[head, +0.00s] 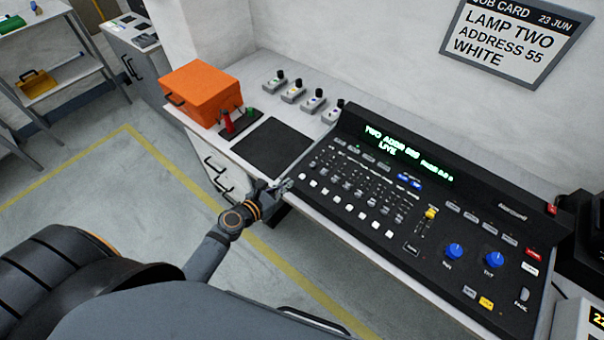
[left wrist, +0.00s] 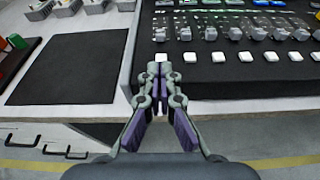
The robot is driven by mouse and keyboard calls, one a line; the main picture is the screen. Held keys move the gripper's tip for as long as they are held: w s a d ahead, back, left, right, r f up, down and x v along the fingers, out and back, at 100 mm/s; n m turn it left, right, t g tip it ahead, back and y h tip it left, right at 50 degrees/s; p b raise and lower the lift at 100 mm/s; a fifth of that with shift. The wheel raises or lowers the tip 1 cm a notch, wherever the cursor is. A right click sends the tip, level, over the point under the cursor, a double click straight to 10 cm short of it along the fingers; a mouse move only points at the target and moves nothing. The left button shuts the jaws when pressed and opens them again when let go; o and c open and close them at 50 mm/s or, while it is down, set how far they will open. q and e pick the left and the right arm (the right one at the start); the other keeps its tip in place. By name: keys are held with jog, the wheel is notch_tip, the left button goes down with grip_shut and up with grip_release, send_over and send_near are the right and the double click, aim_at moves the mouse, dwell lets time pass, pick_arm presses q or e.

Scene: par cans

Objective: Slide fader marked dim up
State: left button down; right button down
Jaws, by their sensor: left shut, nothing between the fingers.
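The black lighting console (head: 400,260) sits on the bench, with a row of dark faders (head: 360,187) and white buttons below them. A separate fader with a yellow cap (head: 430,214) stands right of the row. I cannot read which fader is marked dim. My left gripper (head: 286,185) is shut and empty at the console's front left corner. In the left wrist view the shut fingertips (left wrist: 161,70) are near the leftmost white button (left wrist: 160,57), with the grey fader caps (left wrist: 210,34) beyond. I cannot tell if they touch. My right gripper is not in view.
A black mat (head: 272,147), an orange case (head: 200,90) and several small switch boxes (head: 293,92) lie left of the console. A job card (head: 515,38) hangs on the wall. The floor in front is clear.

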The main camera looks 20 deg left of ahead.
pick_arm(q)
send_near(312, 164)
jog(key=x, duration=0.6)
jog(key=shift+s+f, duration=0.15)
jog(key=shift+f, duration=0.2)
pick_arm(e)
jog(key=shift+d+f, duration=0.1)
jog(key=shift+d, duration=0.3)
pick_arm(q)
jog(key=shift+w+d+b, duration=0.1)
jog(key=shift+w+d, duration=0.15)
jog(key=shift+w, duration=0.45)
jog(key=shift+w+d+b, duration=0.1)
jog(key=shift+w+d, duration=0.15)
jog(key=shift+w, duration=0.5)
jog(key=shift+w+d+b, duration=0.1)
jog(key=shift+w+d, duration=0.15)
jog(key=shift+w, duration=0.45)
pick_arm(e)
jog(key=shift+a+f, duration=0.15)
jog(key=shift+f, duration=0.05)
pick_arm(q)
jog(key=shift+s+r, duration=0.1)
jog(key=shift+s, duration=0.1)
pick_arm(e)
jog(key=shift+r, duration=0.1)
